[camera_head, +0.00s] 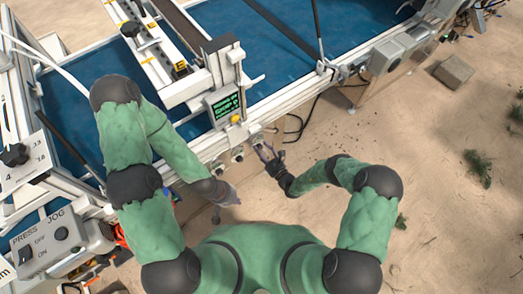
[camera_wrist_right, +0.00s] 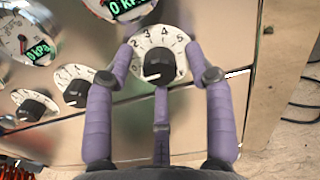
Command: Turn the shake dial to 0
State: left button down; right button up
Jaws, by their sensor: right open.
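A dial with a black knob (camera_wrist_right: 157,66) on a white numbered plate (camera_wrist_right: 166,36) fills the middle of the right wrist view; I can read no name on it. My right gripper (camera_wrist_right: 161,57) is open, its two upper purple fingers on the left and right of this dial and a third finger below the knob. I cannot tell whether any finger touches the knob, nor which number it points to. In the head view the right gripper (camera_head: 265,151) is at the panel's front edge. My left gripper (camera_head: 226,196) hangs left of it, too small to tell its jaws.
Two similar dials (camera_wrist_right: 75,88) (camera_wrist_right: 34,105) sit to the left, with round kPa gauges (camera_wrist_right: 27,36) above. The panel ends right of the dial, and cables (camera_wrist_right: 304,104) lie on the sandy ground. A green-text screen (camera_head: 225,104) stands above the panel in the head view.

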grip_shut()
jog(key=shift+n, duration=0.4)
grip_release()
jog(key=shift+s, duration=0.1)
jog(key=v, duration=1.2)
